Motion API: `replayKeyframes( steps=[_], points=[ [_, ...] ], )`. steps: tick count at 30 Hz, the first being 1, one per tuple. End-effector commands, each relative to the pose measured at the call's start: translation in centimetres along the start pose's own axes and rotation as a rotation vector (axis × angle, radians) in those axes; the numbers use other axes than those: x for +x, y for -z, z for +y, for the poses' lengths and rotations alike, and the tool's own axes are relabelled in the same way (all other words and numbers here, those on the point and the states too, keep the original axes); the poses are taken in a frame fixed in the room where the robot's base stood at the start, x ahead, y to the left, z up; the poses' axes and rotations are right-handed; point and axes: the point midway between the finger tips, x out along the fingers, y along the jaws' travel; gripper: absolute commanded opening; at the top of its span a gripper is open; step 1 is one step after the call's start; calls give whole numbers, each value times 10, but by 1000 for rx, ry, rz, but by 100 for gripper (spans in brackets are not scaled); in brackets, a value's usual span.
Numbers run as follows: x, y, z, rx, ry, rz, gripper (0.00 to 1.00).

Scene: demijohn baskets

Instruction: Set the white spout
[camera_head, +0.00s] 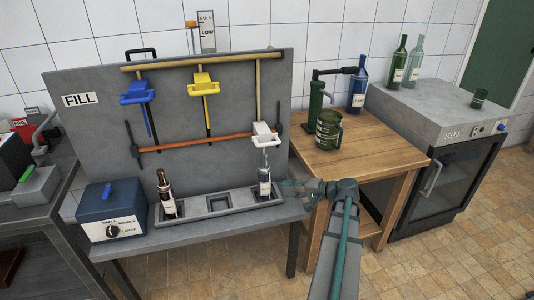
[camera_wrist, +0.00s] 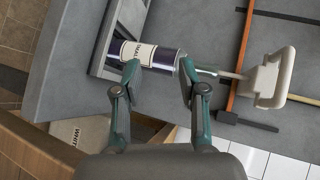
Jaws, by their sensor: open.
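The white spout (camera_head: 264,133) hangs on the right of the grey FILL panel, below the yellow one. It shows at the right in the wrist view (camera_wrist: 265,82), with a thin stem pointing at a bottle neck. A bottle with a white label and dark lower part (camera_head: 264,186) stands upright in the right slot of the tray, under the spout. I cannot tell whether the stem is inside its neck. My gripper (camera_head: 288,186) is just right of this bottle. In the wrist view the open fingers (camera_wrist: 160,66) overlap the bottle (camera_wrist: 150,55); contact is unclear.
A blue spout (camera_head: 138,92) and a yellow spout (camera_head: 203,84) hang left of the white one. An orange bar (camera_head: 190,143) crosses the panel. A brown bottle (camera_head: 166,197) stands in the left slot; the middle slot is empty. A wooden table (camera_head: 375,150) stands at right.

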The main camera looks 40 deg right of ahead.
Motion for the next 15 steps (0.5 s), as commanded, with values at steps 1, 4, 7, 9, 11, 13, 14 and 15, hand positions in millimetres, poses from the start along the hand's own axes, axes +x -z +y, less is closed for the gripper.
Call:
replayKeyframes(
  steps=[1, 4, 7, 9, 11, 13, 14, 15],
  points=[
    [-17, 20, -24, -18, 89, 31, 41],
    [-36, 34, -75, -47, 255, 52, 41],
    [-43, 36, -104, -57, 378, 50, 41],
    [-48, 36, -115, -61, 437, 50, 41],
    [-50, 35, -121, -66, 469, 49, 41],
    [-51, 34, -126, -73, 491, 48, 41],
    [-50, 34, -127, -78, 493, 47, 41],
    [-48, 34, -128, -83, 492, 46, 41]
  ],
)
